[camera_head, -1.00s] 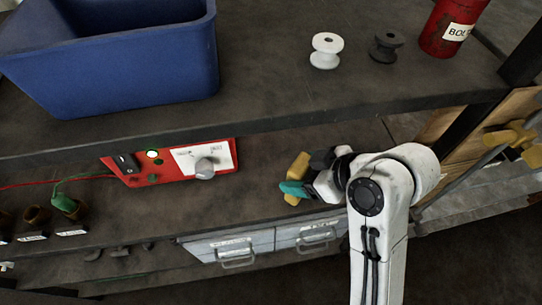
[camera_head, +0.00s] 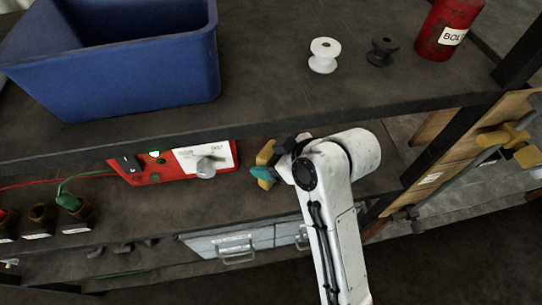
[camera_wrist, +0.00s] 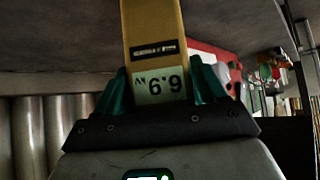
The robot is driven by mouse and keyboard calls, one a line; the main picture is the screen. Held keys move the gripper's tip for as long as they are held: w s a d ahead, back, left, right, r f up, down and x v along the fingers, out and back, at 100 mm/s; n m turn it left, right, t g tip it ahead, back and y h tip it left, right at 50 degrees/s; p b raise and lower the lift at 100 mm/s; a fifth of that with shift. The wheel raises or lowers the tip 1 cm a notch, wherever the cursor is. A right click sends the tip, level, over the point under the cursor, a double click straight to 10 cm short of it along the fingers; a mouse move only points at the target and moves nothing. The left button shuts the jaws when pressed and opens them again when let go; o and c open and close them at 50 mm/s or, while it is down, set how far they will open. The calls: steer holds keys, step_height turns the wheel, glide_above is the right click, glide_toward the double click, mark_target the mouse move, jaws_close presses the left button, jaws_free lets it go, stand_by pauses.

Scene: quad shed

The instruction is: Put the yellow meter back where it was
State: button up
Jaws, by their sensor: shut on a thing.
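The yellow meter (camera_wrist: 152,25) is between the teal fingers of my gripper (camera_wrist: 155,92) in the wrist view. Its small greenish display reads upside down in that view. In the head view the meter (camera_head: 265,153) shows as a small yellow shape beside the teal fingers of my gripper (camera_head: 263,174). My gripper is shut on the meter, under the upper shelf and just right of the red power box. My own arm hides part of the gripper, and I cannot tell whether the meter touches the lower shelf.
The red box (camera_head: 150,175) with a grey knob stands on the lower shelf. A blue bin (camera_head: 130,75), a white spool (camera_head: 324,56), a dark spool (camera_head: 382,52) and a red can (camera_head: 440,35) stand on the upper shelf (camera_head: 275,95). Grey drawers (camera_head: 230,246) hang below.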

steer(key=shift+f, duration=0.1)
steer(key=o, duration=1.3)
steer(key=v, duration=1.2)
steer(key=shift+d, duration=0.1)
